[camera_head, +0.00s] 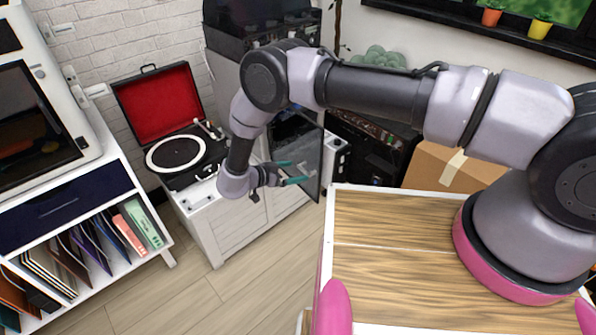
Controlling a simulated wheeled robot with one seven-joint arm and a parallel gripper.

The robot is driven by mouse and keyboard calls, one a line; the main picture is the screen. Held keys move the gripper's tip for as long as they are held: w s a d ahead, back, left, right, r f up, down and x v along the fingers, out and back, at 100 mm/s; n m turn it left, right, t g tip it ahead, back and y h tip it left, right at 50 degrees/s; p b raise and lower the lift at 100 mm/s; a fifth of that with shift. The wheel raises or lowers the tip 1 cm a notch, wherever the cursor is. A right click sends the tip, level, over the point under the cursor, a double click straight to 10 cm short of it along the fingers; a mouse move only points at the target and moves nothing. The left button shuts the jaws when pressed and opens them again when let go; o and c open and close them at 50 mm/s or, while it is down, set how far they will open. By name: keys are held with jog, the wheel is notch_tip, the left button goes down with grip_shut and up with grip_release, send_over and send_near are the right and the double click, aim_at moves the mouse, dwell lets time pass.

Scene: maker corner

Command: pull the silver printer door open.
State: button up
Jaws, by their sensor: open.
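The silver printer door (311,160) is a grey panel with a dark edge, on the machine at the back centre, above a white cabinet. It appears to stand ajar, turned outward from the printer. My gripper (288,172) has teal fingertips and is open just in front of the door's left side. One fingertip overlaps the panel in the picture; I cannot tell whether it touches. My arm hides much of the printer body, and the door's handle cannot be made out.
An open red-lined record player (178,150) stands left of my gripper on the white cabinet (228,232). A white machine with a dark window (30,130) stands on a shelf at left. A cardboard box (425,168) is at right. The wooden floor (190,300) in front is clear.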

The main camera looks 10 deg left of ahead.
jog(key=v, duration=0.8)
jog(key=shift+a, duration=0.1)
